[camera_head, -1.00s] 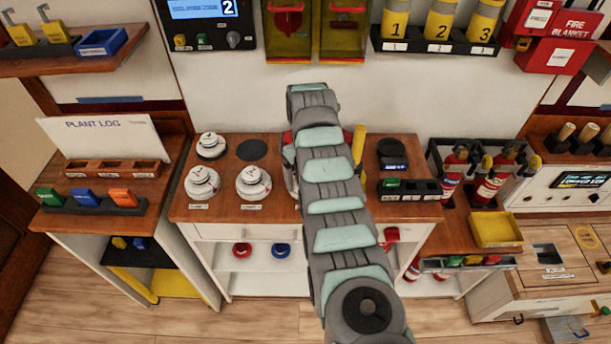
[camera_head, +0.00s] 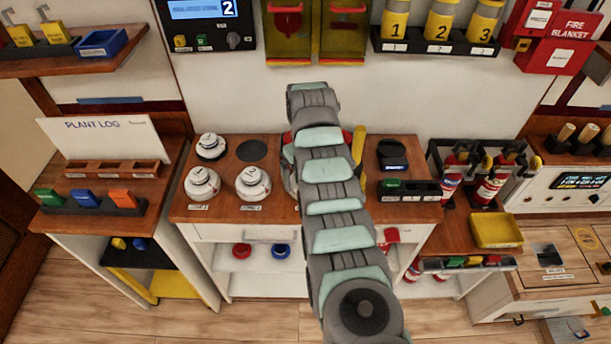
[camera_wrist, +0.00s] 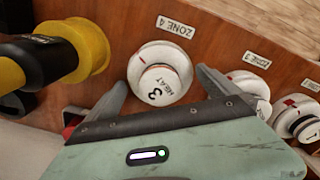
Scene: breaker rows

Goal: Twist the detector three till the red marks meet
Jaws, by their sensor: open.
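Detector three (camera_wrist: 162,76) is a round white head marked "3" and "HEAT", seated on a base beside the "ZONE 4" label in the wrist view. A small red mark shows near its upper left edge; I cannot tell whether a second mark lines up with it. My gripper (camera_wrist: 162,80) is open, with one dark finger on each side of the detector. I cannot tell whether either finger touches it. In the head view my arm hides most of the gripper and this detector.
A yellow and black cylinder (camera_wrist: 85,52) stands close to the left finger. More white detectors (camera_wrist: 250,88) sit in a row to the right.

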